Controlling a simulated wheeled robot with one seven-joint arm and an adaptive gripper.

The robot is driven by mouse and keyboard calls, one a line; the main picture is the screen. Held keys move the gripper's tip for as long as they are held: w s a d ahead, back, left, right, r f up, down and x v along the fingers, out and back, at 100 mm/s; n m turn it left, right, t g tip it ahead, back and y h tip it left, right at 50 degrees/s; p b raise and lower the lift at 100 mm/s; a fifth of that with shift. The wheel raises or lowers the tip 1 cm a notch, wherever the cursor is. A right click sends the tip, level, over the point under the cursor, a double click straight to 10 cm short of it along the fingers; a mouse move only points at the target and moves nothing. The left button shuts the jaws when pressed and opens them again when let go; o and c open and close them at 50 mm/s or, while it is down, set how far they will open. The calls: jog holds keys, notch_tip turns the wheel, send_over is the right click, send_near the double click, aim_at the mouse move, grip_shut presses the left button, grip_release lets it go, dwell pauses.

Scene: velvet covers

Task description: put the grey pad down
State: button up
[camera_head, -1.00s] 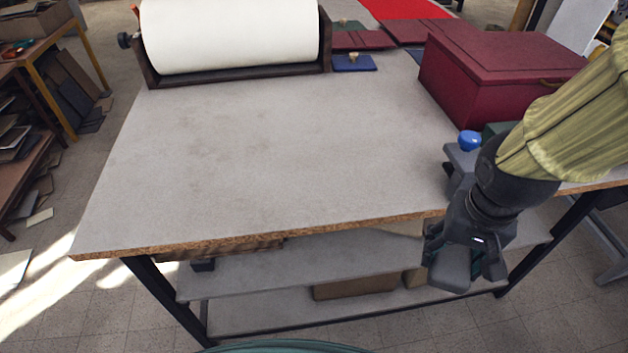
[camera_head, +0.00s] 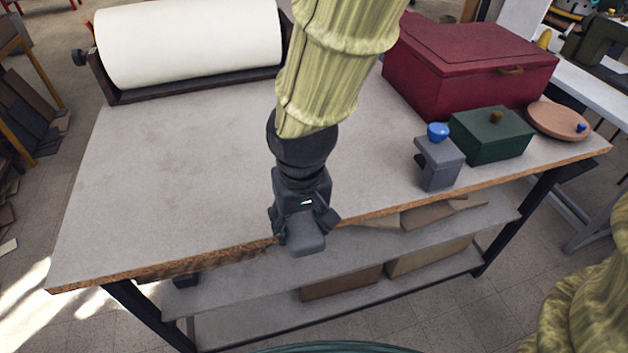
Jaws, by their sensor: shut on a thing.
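My gripper (camera_head: 303,232) points down at the front edge of the table (camera_head: 170,170), near the middle of that edge. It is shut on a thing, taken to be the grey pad. I cannot tell whether the pad touches the tabletop.
Right of my gripper stand a grey block with a blue knob (camera_head: 438,165), a green box (camera_head: 492,135), a round brown lid (camera_head: 556,120) and a large dark red box (camera_head: 465,70). A white roll (camera_head: 190,40) lies at the back left. The left tabletop is clear.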

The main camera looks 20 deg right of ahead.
jog(key=p, duration=0.1)
jog(key=w+p, duration=0.1)
jog(key=p, duration=0.1)
jog(key=shift+d+r, duration=0.2)
jog(key=shift+r, duration=0.05)
jog(key=d+p, duration=0.1)
jog(key=p, duration=0.2)
jog(key=shift+w, duration=0.4)
jog(key=w+d+p, duration=0.1)
jog(key=w+d, duration=0.1)
jog(key=w, duration=0.1)
jog(key=w+d+f+p, duration=0.1)
jog(key=w+d, duration=0.1)
jog(key=w, duration=0.2)
jog(key=w+d+f+p, duration=0.1)
jog(key=w+d, duration=0.1)
jog(key=w, duration=0.2)
jog(key=shift+w+d, duration=0.15)
jog(key=shift+d, duration=0.25)
jog(key=shift+f+p, duration=0.65)
jog(key=shift+f, duration=1.05)
jog(key=shift+f, duration=0.2)
jog(key=o, duration=0.9)
jog(key=shift+r, duration=0.1)
